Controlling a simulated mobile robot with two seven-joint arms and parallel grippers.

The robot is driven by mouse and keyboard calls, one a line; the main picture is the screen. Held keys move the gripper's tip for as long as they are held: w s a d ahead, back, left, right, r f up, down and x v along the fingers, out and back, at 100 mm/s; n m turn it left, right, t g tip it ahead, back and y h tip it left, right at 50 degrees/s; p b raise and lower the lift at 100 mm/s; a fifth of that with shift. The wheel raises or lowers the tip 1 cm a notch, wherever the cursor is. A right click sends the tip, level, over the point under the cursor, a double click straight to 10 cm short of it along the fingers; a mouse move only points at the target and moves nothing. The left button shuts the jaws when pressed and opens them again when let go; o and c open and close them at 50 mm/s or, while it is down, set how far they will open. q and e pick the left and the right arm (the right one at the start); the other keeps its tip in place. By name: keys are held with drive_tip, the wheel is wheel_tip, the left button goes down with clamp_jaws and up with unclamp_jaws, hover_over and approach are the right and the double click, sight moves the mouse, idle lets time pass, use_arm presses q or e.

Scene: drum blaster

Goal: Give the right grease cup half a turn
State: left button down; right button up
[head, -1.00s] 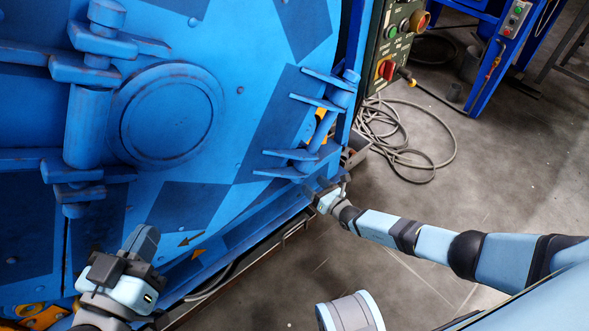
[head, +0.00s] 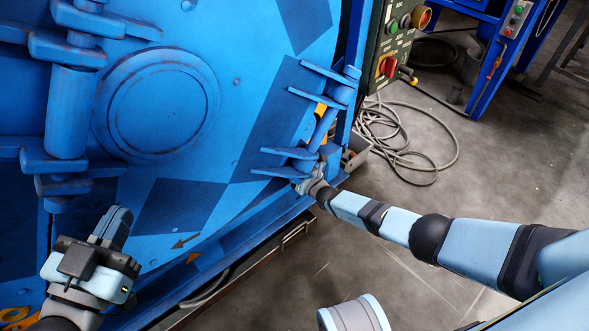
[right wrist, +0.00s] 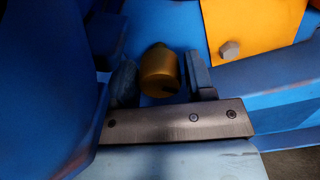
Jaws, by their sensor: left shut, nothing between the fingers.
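The right grease cup (right wrist: 160,72) is a small brass-coloured cup in the right wrist view, low among blue door parts. My right gripper (right wrist: 160,80) has one finger on each side of it, with a narrow dark gap showing at the right finger. In the head view my right gripper (head: 308,183) reaches under the lower hinge brackets at the right edge of the blue door, and the cup is hidden there. My left gripper (head: 115,225) is shut and empty in front of the lower left of the door.
The blue door (head: 200,210) carries a heavy hinge bar (head: 70,115) at left and hinge brackets (head: 300,155) at right. A control panel (head: 395,40) stands beyond it. Cable (head: 405,155) lies coiled on the floor. An orange plate (right wrist: 250,25) with a bolt sits near the cup.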

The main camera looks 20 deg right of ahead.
drive_tip(key=c, duration=0.5)
drive_tip(key=shift+m, duration=2.1)
drive_tip(key=o, duration=0.9)
